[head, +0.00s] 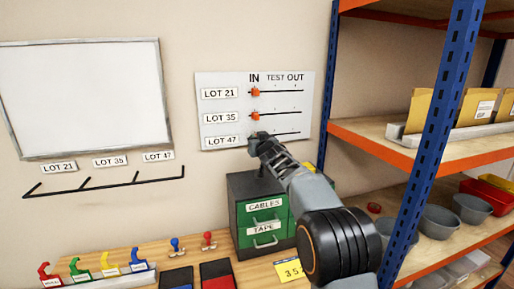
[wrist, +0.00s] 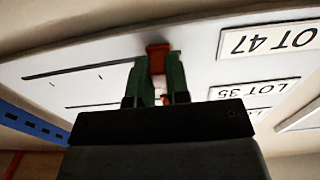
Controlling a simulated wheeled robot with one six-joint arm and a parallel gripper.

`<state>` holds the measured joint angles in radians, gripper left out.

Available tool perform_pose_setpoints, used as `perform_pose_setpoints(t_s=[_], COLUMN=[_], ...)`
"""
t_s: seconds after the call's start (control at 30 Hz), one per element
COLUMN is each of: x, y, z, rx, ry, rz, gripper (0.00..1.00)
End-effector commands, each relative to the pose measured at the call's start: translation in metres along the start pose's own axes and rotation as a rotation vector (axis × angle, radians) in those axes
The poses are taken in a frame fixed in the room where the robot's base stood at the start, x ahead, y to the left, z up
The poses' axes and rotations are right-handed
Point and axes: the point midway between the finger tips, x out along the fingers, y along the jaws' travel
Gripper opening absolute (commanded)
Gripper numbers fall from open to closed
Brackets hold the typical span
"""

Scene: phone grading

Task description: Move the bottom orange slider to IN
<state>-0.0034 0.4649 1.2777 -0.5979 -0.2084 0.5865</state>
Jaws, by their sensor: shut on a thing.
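The white board (head: 219,108) on the wall has three slots under the words IN, TEST and OUT, with rows labelled LOT 21, LOT 35 and LOT 47. The top orange slider (head: 255,92) and the middle orange slider (head: 255,116) sit below IN. My gripper (head: 255,141) is at the left end of the LOT 47 row, below IN, and mostly hides the bottom slider in the head view. In the upside-down wrist view, my gripper's fingers (wrist: 157,78) are shut on the bottom orange slider (wrist: 157,57), against the board.
A blue and orange shelf rack (head: 400,148) stands close on the right. Green drawers (head: 263,225) marked CABLES and TAPE stand below the board on a wooden bench (head: 135,265). A blank whiteboard (head: 82,98) and a black rail (head: 105,184) are on the wall to the left.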

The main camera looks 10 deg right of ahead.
Motion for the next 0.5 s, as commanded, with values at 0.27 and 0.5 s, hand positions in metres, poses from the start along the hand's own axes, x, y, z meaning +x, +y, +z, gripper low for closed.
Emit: perform_pose_setpoints(t_s=[0.27, 0.5], x=[-0.0001, -0.0001], y=[-0.0009, -0.0009], z=[0.0001, 0.0001], rx=[0.001, 0.001], ry=[-0.001, -0.001], rz=[0.001, 0.001], gripper=[0.0, 0.34])
